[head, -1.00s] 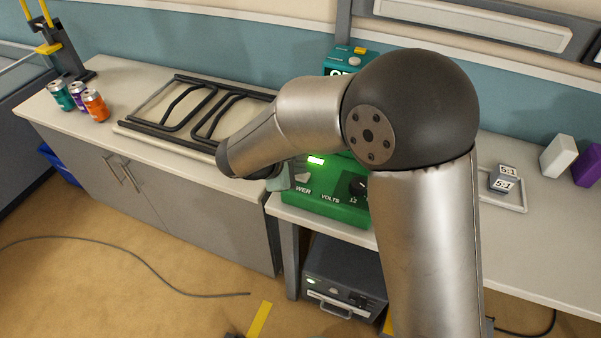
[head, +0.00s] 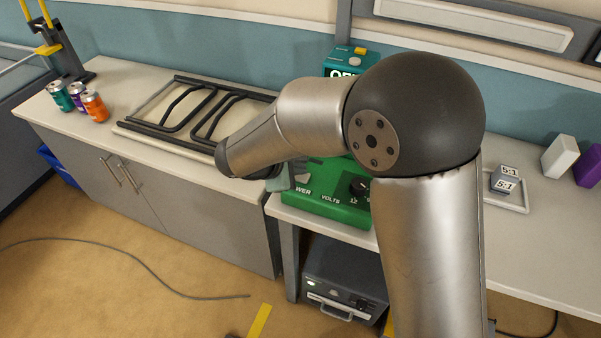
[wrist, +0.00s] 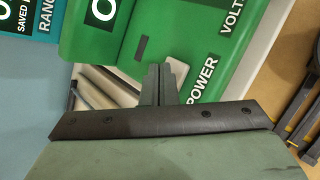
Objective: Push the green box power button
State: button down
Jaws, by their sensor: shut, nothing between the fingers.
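The green box (head: 325,207) stands on the counter, with "WER" and "VOLTS" lettering showing in the head view. It also fills the top of the wrist view (wrist: 195,32), where "POWER" and a dark slot are readable. A pale grey piece (head: 301,178) above the "WER" lettering appears to be the power button. My gripper (wrist: 160,70) is shut and empty, its tips over the box's face between the slot and "POWER". In the wrist view the fingers hide much of that spot; I cannot tell whether they touch the button. The arm hides most of the gripper in the head view.
A teal box (head: 350,60) stands behind the green one. A black rack (head: 205,105) lies to the left, with several cans (head: 94,106) beyond it. A tray with grey blocks (head: 504,184) is at right. A dark unit (head: 345,280) sits below the counter.

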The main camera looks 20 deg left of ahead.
aim_at(298, 178)
jog(key=shift+r, duration=0.15)
jog(key=shift+r+p, duration=1.8)
jog(key=shift+r, duration=1.15)
jog(key=shift+f, duration=0.1)
jog(key=s+d+r+m+g, duration=0.1)
jog(key=s+d+m+g, duration=0.3)
jog(key=d, duration=0.7)
jog(key=s+d+r+m+g, duration=0.25)
jog(key=d+m, duration=0.35)
jog(key=d, duration=0.4)
jog(key=s+d+f+m+y, duration=0.1)
jog(key=s+d+m+y, duration=0.1)
jog(key=s+m, duration=0.3)
jog(key=s+d+m+y, duration=0.3)
jog(key=s+d+m, duration=0.1)
jog(key=s, duration=0.4)
jog(key=shift+s+d+f+m+g, duration=0.2)
jog(key=shift+d+f+m+g, duration=0.15)
jog(key=shift+m+g, duration=0.15)
